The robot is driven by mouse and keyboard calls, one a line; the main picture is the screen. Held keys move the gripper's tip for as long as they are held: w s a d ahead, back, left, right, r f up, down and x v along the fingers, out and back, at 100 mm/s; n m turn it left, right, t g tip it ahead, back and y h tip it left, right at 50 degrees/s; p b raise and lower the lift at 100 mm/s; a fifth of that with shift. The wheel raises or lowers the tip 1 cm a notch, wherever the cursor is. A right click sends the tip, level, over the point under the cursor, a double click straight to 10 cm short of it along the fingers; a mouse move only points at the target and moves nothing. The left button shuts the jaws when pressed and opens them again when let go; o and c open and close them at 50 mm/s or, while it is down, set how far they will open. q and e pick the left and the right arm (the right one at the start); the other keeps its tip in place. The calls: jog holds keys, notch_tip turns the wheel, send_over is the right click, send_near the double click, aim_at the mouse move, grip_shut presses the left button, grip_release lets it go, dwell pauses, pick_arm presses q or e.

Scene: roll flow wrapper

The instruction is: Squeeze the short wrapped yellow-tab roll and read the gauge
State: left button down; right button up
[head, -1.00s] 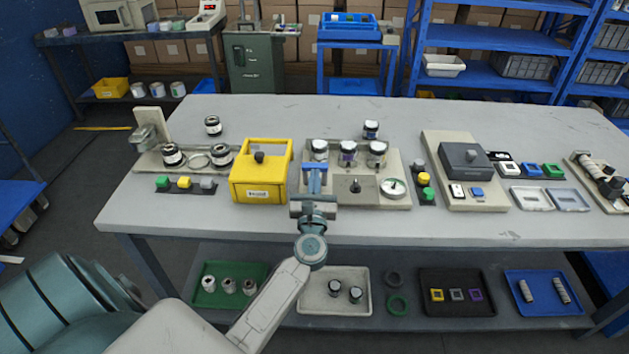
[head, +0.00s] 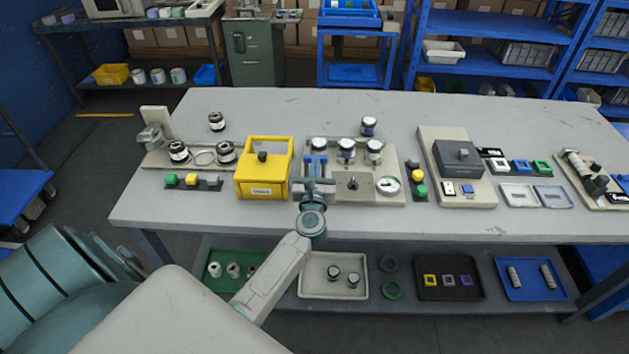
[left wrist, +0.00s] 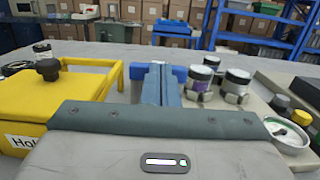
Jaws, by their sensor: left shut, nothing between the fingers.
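My left gripper (head: 316,160) is shut and empty, over the left part of the cream gauge fixture (head: 352,197). It also shows in the left wrist view (left wrist: 161,70) as blue fingers. The round white gauge (head: 387,184) sits at the fixture's front right, and it also shows in the left wrist view (left wrist: 286,133); its reading is too small to make out. Several short dark-banded cylinders, one of them here (head: 346,150), stand along the fixture's back, right of the fingers. I cannot tell a yellow tab on any roll. My right gripper is out of view.
A yellow handled box (head: 263,187) stands just left of my gripper. Right of the fixture are coloured buttons (head: 418,174) and a grey-topped device (head: 457,158). Striped rolls lie in a blue tray (head: 528,291) on the lower shelf.

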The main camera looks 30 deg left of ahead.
pick_arm(q)
jog(key=x, duration=0.3)
jog(key=shift+s+r, duration=0.1)
jog(key=shift+r, duration=0.2)
jog(key=shift+a+f, duration=0.1)
dwell(0.5)
